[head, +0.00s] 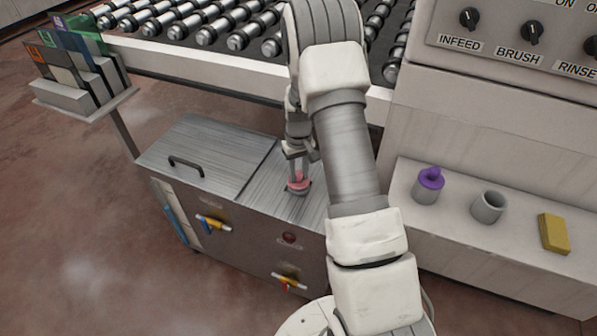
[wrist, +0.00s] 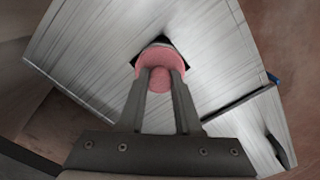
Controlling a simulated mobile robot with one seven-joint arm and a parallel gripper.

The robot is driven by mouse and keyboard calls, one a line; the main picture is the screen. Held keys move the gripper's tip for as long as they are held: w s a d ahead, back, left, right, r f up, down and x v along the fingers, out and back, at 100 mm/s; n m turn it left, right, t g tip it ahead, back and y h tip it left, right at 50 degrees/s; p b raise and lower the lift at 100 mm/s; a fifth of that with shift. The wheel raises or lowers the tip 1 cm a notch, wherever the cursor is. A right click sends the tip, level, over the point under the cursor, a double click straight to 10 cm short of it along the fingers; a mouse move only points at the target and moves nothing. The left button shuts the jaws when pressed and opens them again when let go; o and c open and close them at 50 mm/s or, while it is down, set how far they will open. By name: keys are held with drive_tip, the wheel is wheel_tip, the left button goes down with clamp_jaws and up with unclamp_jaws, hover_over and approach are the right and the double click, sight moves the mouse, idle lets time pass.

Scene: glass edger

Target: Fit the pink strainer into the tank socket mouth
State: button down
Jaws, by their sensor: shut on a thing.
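The pink strainer (head: 298,183) is at the top of the steel tank (head: 228,150), at the socket mouth. In the wrist view the strainer (wrist: 160,62) has a round pink body with a knob, and my gripper (wrist: 161,84) is shut on the knob. The socket mouth (wrist: 138,66) shows as a dark opening with a pale rim edge beyond the strainer. The strainer covers most of it, so I cannot tell how deep it sits. In the head view my gripper (head: 297,165) points down over the tank top.
On the ledge at right stand a grey cup with a purple strainer (head: 430,182), an empty grey cup (head: 488,206) and a yellow block (head: 553,233). The tank lid has a black handle (head: 186,164). The roller conveyor (head: 240,38) runs behind my arm.

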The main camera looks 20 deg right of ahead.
drive_tip(key=shift+f+b, duration=0.45)
drive_tip(key=shift+f, duration=0.25)
drive_tip(key=c, duration=0.5)
unclamp_jaws()
wheel_tip(320, 180, up, 17)
drive_tip(key=p, duration=0.3)
drive_tip(key=shift+r+p, duration=0.2)
drive_tip(key=shift+p, duration=0.15)
